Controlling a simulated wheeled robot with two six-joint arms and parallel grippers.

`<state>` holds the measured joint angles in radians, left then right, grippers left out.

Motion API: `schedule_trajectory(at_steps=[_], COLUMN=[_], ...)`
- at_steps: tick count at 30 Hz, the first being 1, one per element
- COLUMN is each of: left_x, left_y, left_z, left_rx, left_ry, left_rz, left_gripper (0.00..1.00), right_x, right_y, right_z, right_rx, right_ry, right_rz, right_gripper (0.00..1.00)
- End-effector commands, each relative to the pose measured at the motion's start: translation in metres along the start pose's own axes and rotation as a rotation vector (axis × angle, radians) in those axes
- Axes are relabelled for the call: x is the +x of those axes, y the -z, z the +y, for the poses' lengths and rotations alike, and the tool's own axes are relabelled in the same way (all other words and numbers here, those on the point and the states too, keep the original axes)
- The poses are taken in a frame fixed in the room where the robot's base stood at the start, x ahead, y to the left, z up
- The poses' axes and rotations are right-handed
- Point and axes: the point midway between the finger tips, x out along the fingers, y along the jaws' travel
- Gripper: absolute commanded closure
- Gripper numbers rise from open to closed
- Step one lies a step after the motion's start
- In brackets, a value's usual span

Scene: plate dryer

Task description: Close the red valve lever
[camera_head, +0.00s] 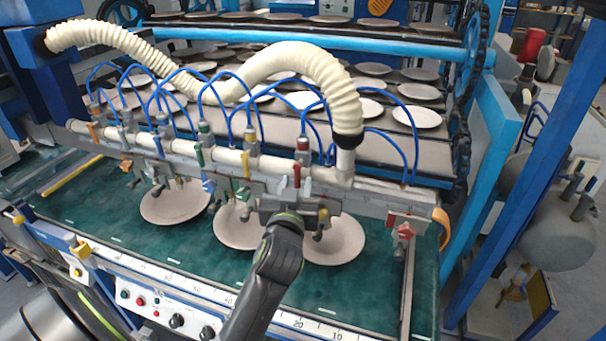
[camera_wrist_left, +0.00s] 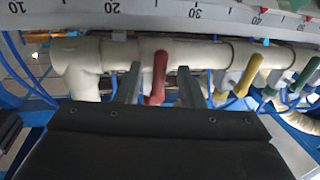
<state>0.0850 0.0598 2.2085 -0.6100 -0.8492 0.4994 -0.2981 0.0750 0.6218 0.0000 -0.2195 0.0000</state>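The red valve lever (camera_head: 297,173) sits on the white pipe (camera_head: 225,157) below the big ribbed hose, at the right of a row of coloured levers. It also shows in the left wrist view (camera_wrist_left: 158,75), close to upright in that picture. My left gripper (camera_head: 294,187) is at this lever. In the left wrist view its two fingers (camera_wrist_left: 160,86) are spread, one on each side of the red lever, with a visible gap on either side. The lever's lower end is partly hidden by the gripper body. My right gripper is not in view.
A green lever (camera_head: 199,156) and yellow lever (camera_head: 245,163) stand left along the pipe. Thin blue hoses (camera_head: 258,125) arch over it. Plates (camera_head: 335,240) lie on the green belt (camera_head: 110,225) below. A red knob (camera_head: 404,231) is at the right end.

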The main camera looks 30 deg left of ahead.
Motion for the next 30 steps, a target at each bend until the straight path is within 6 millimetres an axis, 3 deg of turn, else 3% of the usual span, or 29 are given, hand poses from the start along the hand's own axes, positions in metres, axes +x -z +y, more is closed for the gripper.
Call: schedule_trajectory(at_steps=[12,20,30], left_x=[-0.0011,-0.001,-0.0008], left_y=[0.0003,0.0003,0.0003], left_z=[-0.0018,-0.0016,-0.0024], left_rx=[0.0,0.0,0.023], left_ry=[0.003,0.003,0.003], left_rz=[0.001,0.001,0.005], left_gripper=[0.65,0.99,1.0], right_x=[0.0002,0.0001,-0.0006], right_y=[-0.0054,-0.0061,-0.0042], right_z=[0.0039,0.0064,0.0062], right_rx=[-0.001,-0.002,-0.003], right_ry=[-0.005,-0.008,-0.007], right_rz=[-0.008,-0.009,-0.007], right_gripper=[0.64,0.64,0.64])
